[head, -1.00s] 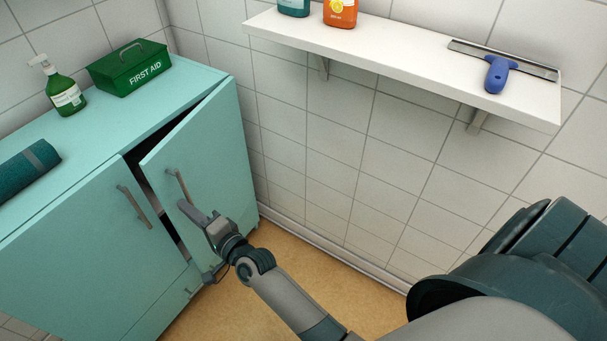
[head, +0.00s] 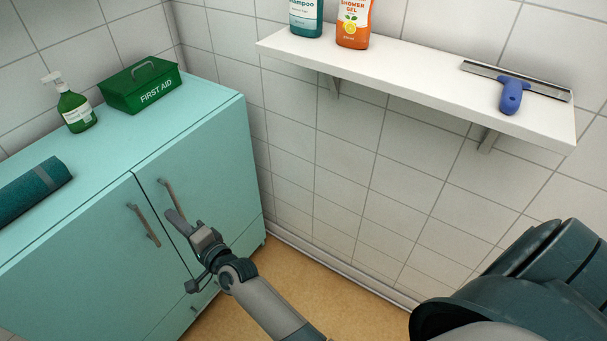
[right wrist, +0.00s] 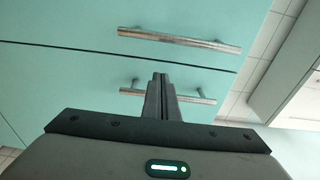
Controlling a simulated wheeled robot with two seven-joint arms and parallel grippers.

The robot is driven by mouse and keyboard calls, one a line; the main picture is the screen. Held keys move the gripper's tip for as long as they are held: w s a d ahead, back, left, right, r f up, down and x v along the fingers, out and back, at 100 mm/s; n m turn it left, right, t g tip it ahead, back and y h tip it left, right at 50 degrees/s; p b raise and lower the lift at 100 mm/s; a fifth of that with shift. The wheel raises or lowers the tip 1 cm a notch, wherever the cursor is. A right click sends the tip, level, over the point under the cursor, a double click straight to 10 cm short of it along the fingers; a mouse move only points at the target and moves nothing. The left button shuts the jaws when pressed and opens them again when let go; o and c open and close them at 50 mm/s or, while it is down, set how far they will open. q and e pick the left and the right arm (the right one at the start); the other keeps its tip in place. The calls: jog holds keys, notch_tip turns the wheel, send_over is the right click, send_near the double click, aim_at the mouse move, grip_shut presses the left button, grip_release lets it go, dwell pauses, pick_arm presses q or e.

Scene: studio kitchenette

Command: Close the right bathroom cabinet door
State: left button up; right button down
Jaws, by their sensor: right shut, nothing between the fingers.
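The teal bathroom cabinet (head: 95,225) stands at the left in the head view. Its right door (head: 222,150) sits flush with the cabinet front, with only a thin seam beside the left door (head: 90,265). The right door's bar handle (head: 166,192) is just above my right gripper (head: 178,220). The gripper is shut and empty, with its fingertips at the right door's face near the seam; I cannot tell whether they touch it. In the right wrist view the shut fingers (right wrist: 161,78) overlap one bar handle (right wrist: 190,96). My left gripper is not in view.
A green first aid box (head: 143,88), a green pump bottle (head: 76,104) and a rolled teal towel (head: 32,192) are on the cabinet top. A white wall shelf (head: 420,80) holds bottles and a blue-handled squeegee (head: 511,95). Tan floor lies below.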

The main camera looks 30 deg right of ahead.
jog(key=shift+s, duration=0.1)
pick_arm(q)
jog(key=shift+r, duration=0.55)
pick_arm(e)
jog(key=v, duration=1.7)
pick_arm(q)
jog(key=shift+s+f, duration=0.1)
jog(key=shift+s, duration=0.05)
pick_arm(e)
jog(key=shift+s, duration=0.1)
